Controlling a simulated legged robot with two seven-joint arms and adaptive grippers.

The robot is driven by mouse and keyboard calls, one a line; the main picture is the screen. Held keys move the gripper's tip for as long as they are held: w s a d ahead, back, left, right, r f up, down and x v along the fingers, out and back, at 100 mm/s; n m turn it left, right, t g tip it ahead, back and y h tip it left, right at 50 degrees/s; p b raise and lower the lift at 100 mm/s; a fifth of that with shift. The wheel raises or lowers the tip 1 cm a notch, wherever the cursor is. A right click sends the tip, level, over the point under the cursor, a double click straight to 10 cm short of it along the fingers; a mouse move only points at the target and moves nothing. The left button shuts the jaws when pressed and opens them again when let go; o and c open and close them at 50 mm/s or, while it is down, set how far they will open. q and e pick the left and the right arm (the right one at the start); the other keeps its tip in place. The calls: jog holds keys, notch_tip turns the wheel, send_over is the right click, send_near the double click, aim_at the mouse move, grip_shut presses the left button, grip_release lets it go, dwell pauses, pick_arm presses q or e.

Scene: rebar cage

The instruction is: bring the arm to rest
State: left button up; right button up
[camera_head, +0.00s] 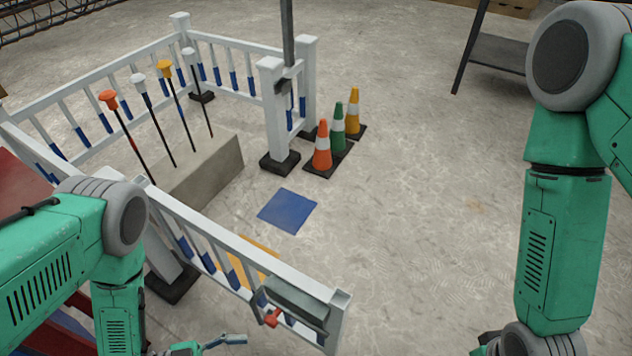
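My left arm (60,255) comes in from the left and bends down at its grey joint, close to the white fence. Part of my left gripper (215,345) shows at the bottom edge, left of the low gate. Most of it is cut off, so its opening cannot be told. My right arm (565,240) hangs down along the right side over bare floor, with its grey lower joint (535,342) at the bottom edge. The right gripper is below the frame.
A white fence (100,75) surrounds a concrete block (205,170) with several capped rods. A gate (240,255) with a red latch (272,318) stands near my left gripper. Three cones (338,135) and a blue floor square (287,211) lie beyond. The middle-right floor is clear.

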pick_arm(q)
jog(key=w+a+f+n+y, duration=0.2)
jog(key=w+a+n+y, duration=0.4)
jog(key=y, duration=0.4)
jog(key=s+a+r+n+g+y, duration=0.3)
jog(key=s+a+r+n+y, duration=0.25)
jog(key=s+n, duration=0.3)
notch_tip(320, 180, up, 14)
jog(key=s+a+p, duration=0.1)
jog(key=p, duration=1.2)
jog(key=shift+s+a+g+y+p, duration=0.2)
jog(key=shift+s+g+y+p, duration=0.15)
jog(key=shift+s+g+p, duration=0.05)
